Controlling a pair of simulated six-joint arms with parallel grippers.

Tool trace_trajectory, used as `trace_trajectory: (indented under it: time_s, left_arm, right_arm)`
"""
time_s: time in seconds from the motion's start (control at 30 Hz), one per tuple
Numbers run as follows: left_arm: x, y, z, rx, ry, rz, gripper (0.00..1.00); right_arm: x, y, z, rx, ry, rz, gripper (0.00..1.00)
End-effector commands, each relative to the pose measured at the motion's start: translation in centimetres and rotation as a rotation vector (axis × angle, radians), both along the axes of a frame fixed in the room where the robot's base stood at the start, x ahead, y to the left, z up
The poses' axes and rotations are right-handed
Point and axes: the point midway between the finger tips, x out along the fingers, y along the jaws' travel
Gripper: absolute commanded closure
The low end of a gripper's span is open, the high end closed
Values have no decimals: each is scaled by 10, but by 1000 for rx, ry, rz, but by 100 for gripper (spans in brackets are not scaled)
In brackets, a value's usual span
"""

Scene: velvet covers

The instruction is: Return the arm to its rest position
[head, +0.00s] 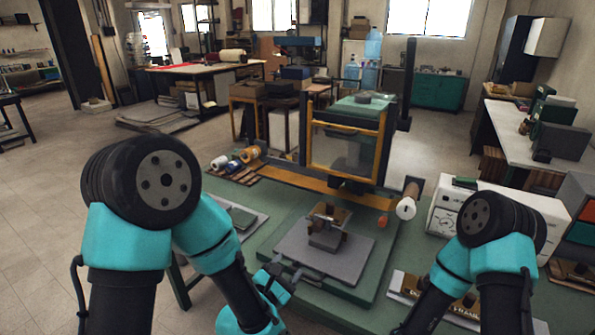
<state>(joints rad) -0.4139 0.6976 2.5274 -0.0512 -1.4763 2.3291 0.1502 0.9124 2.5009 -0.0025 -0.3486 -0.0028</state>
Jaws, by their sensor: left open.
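My left arm comes in from the left, and its gripper (288,270) is open, with nothing seen between its fingers. It is in front of the left front corner of a grey plate (345,262) on the green table. A small metal block with brown parts (327,228) sits on that plate, apart from the gripper. My right arm is at the lower right, bent downward, and its gripper is out of the picture.
A yellow-framed press (345,150) stands behind the plate. Rolls (235,163) lie at the table's back left. A white device (447,205) is behind my right arm. A tray (468,310) with brown blocks lies at the right. Bare green table (275,225) shows left of the plate.

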Motion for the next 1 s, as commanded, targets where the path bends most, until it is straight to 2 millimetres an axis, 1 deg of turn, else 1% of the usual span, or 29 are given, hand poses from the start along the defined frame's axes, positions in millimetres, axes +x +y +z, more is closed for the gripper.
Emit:
trace_trajectory:
  time_s: [0.17,0.33,0.47,0.6,0.77,0.8,1.0]
  left_arm:
    - [3,15,-28,176,19,5,43]
    - [1,39,-74,474,55,-32,43]
    - [-5,59,-111,705,82,-101,43]
    - [-17,81,-148,934,107,-212,43]
    - [-37,106,-188,1161,122,-381,43]
    - [-43,112,-197,1212,122,-430,43]
    - [-77,140,-240,1418,101,-710,43]
  right_arm:
    - [0,0,0,0,0,0,100]
    - [0,0,0,0,0,0,100]
    - [0,0,0,0,0,0,100]
    - [0,0,0,0,0,0,100]
    - [0,0,0,0,0,0,100]
    - [0,0,0,0,0,0,100]
    - [0,0,0,0,0,0,100]
